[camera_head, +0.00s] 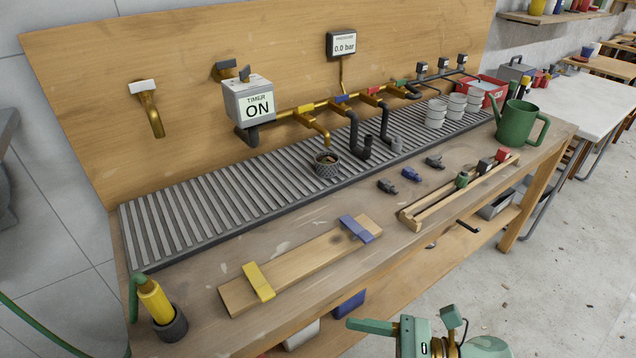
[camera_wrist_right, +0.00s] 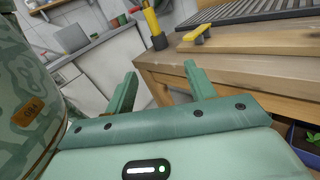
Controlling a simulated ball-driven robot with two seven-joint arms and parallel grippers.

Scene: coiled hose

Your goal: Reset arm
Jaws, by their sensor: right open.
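My right gripper (camera_head: 405,324) is at the bottom of the head view, in front of the bench's near edge. In the right wrist view its two green fingers (camera_wrist_right: 160,75) stand apart with nothing between them. It is clear of the workbench (camera_wrist_right: 240,72). My left gripper is in neither view. A yellow hose nozzle (camera_head: 156,302) with a green bend stands in a dark holder (camera_head: 172,325) at the bench's near left corner. A green hose (camera_head: 45,334) runs at the lower left.
A wooden board (camera_head: 300,262) with yellow and blue clamps lies on the bench. A slatted drain (camera_head: 190,217), a timer box (camera_head: 248,100) reading ON, brass taps and a green watering can (camera_head: 516,122) stand behind. Open floor (camera_head: 575,270) lies to the right.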

